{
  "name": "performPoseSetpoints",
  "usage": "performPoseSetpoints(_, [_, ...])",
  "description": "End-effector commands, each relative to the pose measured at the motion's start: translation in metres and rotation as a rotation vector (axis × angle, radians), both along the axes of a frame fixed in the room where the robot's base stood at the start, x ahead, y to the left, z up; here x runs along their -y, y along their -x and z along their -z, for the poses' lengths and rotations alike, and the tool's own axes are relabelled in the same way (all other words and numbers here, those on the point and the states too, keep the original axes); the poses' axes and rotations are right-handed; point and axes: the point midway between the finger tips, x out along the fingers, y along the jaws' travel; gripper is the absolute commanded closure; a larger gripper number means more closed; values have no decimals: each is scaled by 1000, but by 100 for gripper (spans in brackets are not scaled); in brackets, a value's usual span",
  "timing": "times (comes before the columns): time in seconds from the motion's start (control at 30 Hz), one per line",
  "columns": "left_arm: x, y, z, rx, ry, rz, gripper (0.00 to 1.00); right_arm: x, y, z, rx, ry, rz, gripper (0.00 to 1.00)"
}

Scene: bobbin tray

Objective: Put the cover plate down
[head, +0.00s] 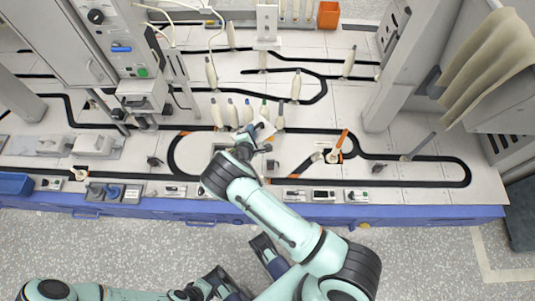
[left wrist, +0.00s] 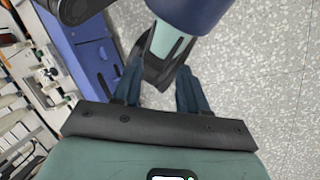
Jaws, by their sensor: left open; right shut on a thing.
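My right gripper (head: 254,137) reaches over the workbench in the head view and is shut on the cover plate (head: 266,131), a small whitish piece partly hidden by the gripper. It is held in front of a row of upright bobbins; I cannot tell whether it touches anything below. My left gripper (head: 229,290) is low in the head view, in front of the bench. In the left wrist view, its blue fingers (left wrist: 158,90) are apart, with the floor and part of my other arm beyond them.
Several bobbins (head: 232,112) stand just behind the right gripper. An orange-marked lever (head: 341,142) and small devices (head: 323,195) are to the right and along the front. A grey machine (head: 130,60) stands back left. The blue bench edge (head: 420,212) borders open floor.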

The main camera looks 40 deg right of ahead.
Motion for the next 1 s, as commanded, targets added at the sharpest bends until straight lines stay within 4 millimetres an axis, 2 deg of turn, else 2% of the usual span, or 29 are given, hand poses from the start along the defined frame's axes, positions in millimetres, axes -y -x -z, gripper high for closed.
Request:
performPoseSetpoints(0.13, [-2,-5,9,14,-6,-5,57,3,-3,20,1,3,-7,100])
performPoseSetpoints(0.23, [-6,-14,18,37,-16,-15,57,4,-3,44,-1,4,-7,100])
performPoseSetpoints(0.5, [-24,-52,51,140,-67,-58,57,3,-3,117,-1,3,-6,100])
performPoseSetpoints(0.6, [-32,-67,61,180,-86,-75,57,3,-3,139,-1,2,-5,100])
performPoseSetpoints(0.7, [-37,-78,67,208,-99,-86,57,4,-3,153,1,3,-4,100])
performPoseSetpoints(1.0, [-45,-93,77,249,-119,-103,57,4,-3,174,1,3,-4,100])
